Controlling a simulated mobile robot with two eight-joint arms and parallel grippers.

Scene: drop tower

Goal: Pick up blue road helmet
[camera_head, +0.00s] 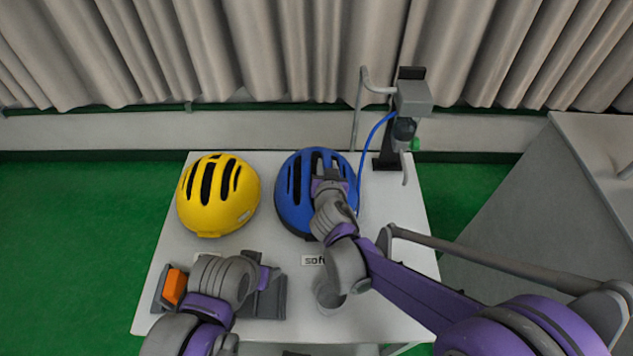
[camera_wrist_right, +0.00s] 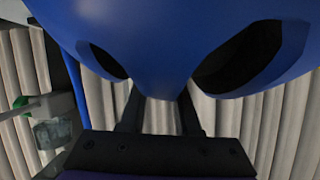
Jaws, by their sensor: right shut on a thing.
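The blue road helmet (camera_head: 293,190) sits at the back middle of the white table, right of the yellow helmet. My right gripper (camera_head: 330,172) reaches over its top and is shut on it. In the right wrist view the blue shell (camera_wrist_right: 160,40) with two dark vents fills the upper part, and the gripper's dark fingers (camera_wrist_right: 165,115) meet the rib between the vents. I cannot tell whether the helmet is clear of the table. My left gripper (camera_head: 266,278) is low over the table's front left; its jaws are not clear to see.
The yellow helmet (camera_head: 218,195) stands close on the left. An orange block (camera_head: 175,286) lies by my left arm. A grey stand (camera_head: 388,150) with a blue cable is at the back right of the table (camera_head: 405,225).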

